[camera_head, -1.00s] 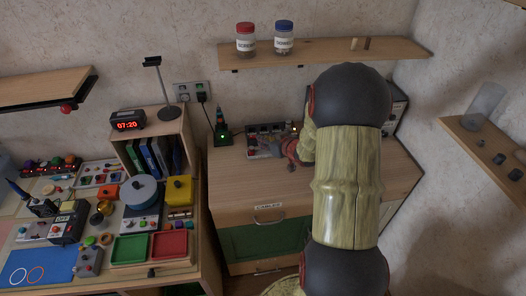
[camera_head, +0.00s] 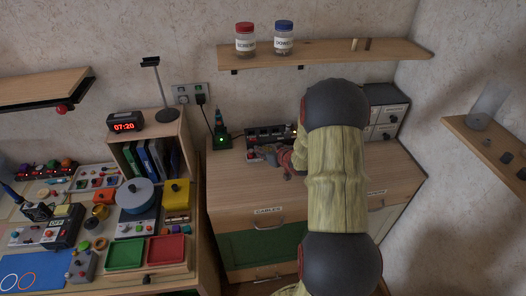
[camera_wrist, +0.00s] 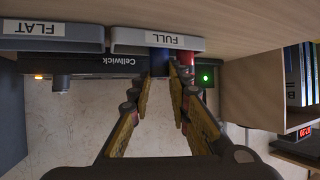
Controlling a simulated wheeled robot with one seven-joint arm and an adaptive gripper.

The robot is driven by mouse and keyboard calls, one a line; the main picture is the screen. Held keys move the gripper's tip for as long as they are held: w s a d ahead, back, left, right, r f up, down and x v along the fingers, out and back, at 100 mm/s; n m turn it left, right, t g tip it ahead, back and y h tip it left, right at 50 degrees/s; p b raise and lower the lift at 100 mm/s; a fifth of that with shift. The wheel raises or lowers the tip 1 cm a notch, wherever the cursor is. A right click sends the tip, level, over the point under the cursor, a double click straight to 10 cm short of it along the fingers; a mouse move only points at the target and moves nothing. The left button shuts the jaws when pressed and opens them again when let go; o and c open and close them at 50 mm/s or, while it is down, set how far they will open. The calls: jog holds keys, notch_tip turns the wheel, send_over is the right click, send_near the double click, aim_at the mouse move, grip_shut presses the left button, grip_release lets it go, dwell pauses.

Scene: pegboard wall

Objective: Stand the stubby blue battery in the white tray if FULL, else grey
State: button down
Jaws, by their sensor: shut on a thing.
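The stubby blue battery (camera_wrist: 160,62) shows between the fingertips of my gripper (camera_wrist: 162,76) in the wrist view, which is upside down. My gripper is shut on it. The white tray (camera_wrist: 133,48) labelled FULL is right beside the battery; I cannot tell whether the battery touches it. The grey tray (camera_wrist: 50,46) labelled FLAT is to its left. The black Cellwick charger (camera_wrist: 90,66) lies behind the trays.
A red thing (camera_wrist: 187,60) stands close beside my right finger in the wrist view. A dark device with a green light (camera_head: 221,137) is left of the charger. White drawers (camera_head: 386,115) stand at the right back. The dresser's front left top (camera_head: 240,185) is clear.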

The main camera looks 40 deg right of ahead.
jog(key=shift+f, duration=0.15)
jog(key=c, duration=2)
grip_release()
jog(key=shift+o, duration=0.2)
